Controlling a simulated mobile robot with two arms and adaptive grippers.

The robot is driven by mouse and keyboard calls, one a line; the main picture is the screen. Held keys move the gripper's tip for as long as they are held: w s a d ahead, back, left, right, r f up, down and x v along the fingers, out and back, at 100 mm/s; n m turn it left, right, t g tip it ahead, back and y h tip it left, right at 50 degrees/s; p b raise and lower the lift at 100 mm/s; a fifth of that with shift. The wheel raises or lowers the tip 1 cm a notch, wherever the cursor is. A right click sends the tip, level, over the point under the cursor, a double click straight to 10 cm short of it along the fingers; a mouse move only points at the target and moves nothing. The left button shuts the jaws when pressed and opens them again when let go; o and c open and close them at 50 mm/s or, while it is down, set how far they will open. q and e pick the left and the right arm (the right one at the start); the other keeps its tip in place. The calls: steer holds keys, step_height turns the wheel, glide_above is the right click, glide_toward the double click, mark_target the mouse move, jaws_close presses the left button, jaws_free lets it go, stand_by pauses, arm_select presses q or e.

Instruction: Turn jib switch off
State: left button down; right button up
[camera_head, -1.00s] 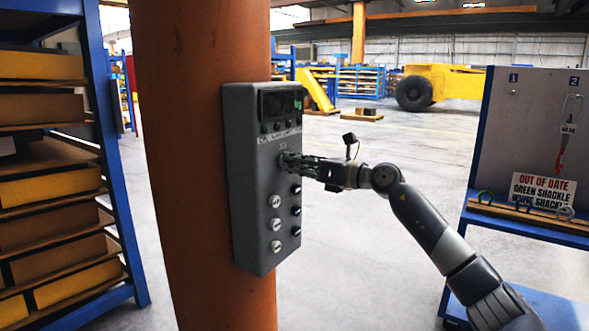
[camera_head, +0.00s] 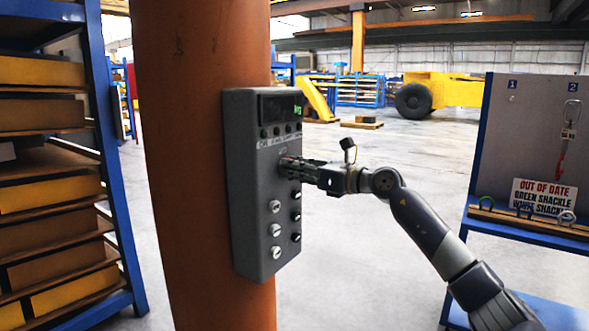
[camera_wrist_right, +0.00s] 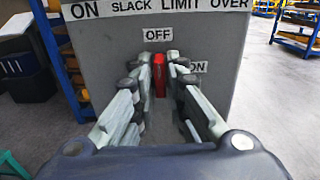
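The grey jib control box (camera_head: 246,205) is fixed to the orange column, with a small display on top and several round knobs below. My right gripper (camera_head: 285,166) is at the upper middle of its front face. In the right wrist view, the jib switch's red handle (camera_wrist_right: 159,76) stands upright between the fingers (camera_wrist_right: 160,66), directly under the OFF label (camera_wrist_right: 158,34). The ON label (camera_wrist_right: 198,67) is to the right, partly covered by a finger. The fingers are close against both sides of the handle. My left gripper is not in view.
The orange column (camera_head: 190,170) stands behind the box. A blue stand with a grey board (camera_head: 530,120) and shackles is at the right. Open floor lies between.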

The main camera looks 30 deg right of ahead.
steer(key=shift+o, duration=0.7)
steer(key=v, duration=1.2)
steer(key=shift+d+f, duration=0.1)
steer(key=shift+f, duration=0.1)
stand_by(0.4)
